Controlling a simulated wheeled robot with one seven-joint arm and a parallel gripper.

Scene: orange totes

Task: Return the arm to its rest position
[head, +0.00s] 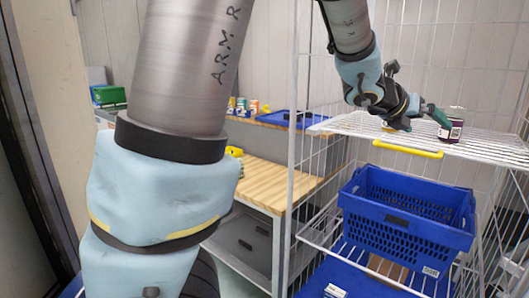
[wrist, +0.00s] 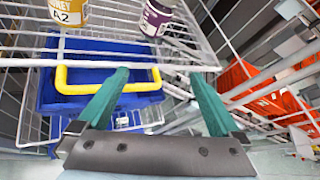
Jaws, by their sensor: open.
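My gripper (head: 430,110) is at the upper right of the head view, over the wire shelf (head: 480,147), with my arm reaching across the rack. Its green fingers show in the wrist view (wrist: 158,76), spread apart with nothing between them. A dark purple jar (head: 451,128) with a pale label stands on the shelf close to the fingertips in the head view; contact cannot be told. The jar also shows at the top of the wrist view (wrist: 155,18), beyond the fingers. A yellow-labelled can (wrist: 68,12) marked A2 stands left of it.
A yellow handle (head: 408,149) runs along the shelf's front edge. A blue crate (head: 405,232) stands on the level below. White rack posts (head: 291,150) rise left of my gripper. A wooden-topped bench (head: 265,182) is further left. Orange totes (wrist: 270,104) show right in the wrist view.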

